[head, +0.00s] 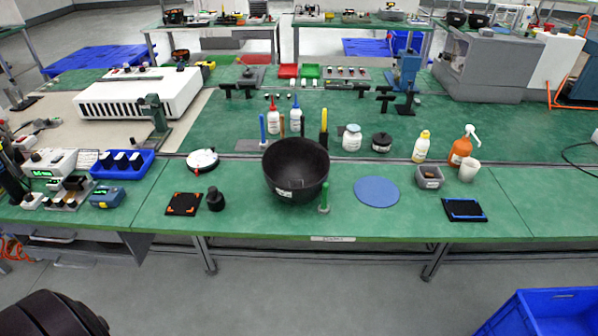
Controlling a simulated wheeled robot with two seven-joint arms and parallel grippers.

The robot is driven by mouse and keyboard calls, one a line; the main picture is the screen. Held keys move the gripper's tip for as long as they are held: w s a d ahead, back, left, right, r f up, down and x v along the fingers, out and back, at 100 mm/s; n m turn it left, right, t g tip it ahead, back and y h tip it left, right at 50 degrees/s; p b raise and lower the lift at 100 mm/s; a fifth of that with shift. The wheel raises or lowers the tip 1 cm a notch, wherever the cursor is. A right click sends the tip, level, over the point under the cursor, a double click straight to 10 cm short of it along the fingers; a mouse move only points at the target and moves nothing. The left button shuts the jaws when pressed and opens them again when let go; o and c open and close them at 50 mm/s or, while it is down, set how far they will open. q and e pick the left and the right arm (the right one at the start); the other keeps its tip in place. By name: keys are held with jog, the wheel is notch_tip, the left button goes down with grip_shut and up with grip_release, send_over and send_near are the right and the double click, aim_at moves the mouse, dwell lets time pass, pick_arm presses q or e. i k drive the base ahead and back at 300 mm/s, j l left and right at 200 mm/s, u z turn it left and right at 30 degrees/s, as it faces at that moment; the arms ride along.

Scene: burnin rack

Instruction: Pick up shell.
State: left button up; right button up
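The shell, a large black bowl-shaped piece (296,158), stands open side up on the green bench (340,222) at its middle, near the front edge. A small pale label is on its lower front. A green upright post (324,196) stands close in front of its right side, and I cannot tell whether they touch. Neither of my grippers is in the head view, so nothing shows at the shell.
A blue round mat (377,190) lies right of the shell; a black pad with orange corners (184,204) and a black knob-like piece (215,199) lie left. Bottles and upright rods stand behind. A blue crate (545,312) is on the floor at the lower right.

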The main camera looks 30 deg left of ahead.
aim_at(295, 169)
jog(key=i+j+u, duration=0.6)
jog(key=i+u, duration=0.2)
jog(key=k, duration=0.1)
